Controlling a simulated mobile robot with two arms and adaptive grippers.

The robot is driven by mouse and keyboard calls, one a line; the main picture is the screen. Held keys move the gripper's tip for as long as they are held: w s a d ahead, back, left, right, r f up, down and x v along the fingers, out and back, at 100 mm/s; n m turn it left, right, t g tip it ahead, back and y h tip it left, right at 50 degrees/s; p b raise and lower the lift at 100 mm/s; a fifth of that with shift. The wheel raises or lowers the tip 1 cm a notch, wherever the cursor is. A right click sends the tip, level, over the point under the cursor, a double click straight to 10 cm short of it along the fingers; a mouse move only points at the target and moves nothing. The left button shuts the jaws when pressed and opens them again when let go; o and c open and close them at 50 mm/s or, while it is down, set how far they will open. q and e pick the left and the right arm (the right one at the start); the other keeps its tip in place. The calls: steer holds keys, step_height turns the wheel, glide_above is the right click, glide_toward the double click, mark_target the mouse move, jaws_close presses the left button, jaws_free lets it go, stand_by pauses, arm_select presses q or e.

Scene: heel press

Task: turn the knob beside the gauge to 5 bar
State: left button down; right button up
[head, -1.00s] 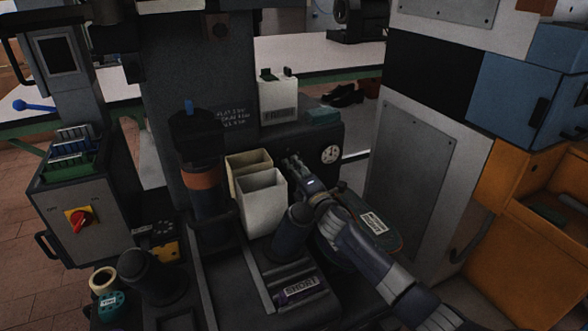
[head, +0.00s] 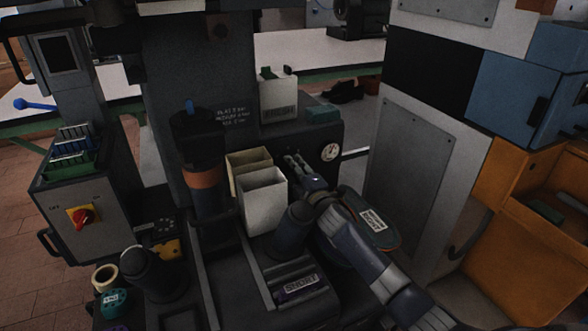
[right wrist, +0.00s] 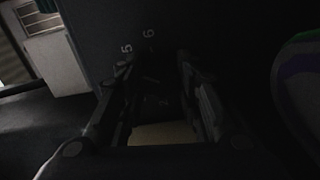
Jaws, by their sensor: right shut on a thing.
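The gauge (head: 330,152), a small round white dial, sits on the dark machine face at centre right. Its needle is too small to read. My right gripper (head: 292,160) reaches that face just left of the gauge, its fingers shut on the knob, which they largely hide. In the right wrist view the two fingers (right wrist: 156,70) point at the dark face, where the white scale numerals 5 (right wrist: 126,48) and 6 (right wrist: 149,32) show near the fingertips. The knob's pointer cannot be made out. My left gripper is not in view.
Two open bins, one cream (head: 247,160) and one white (head: 263,203), stand just left of my right gripper. A dark post with an orange band (head: 204,178) stands farther left. An oval pad with a label (head: 372,222) lies right of my forearm.

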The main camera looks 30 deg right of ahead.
steer(key=o, duration=1)
steer(key=shift+d, duration=0.1)
steer(key=shift+o, duration=0.2)
steer(key=s, duration=1.2)
steer(key=shift+a, duration=0.35)
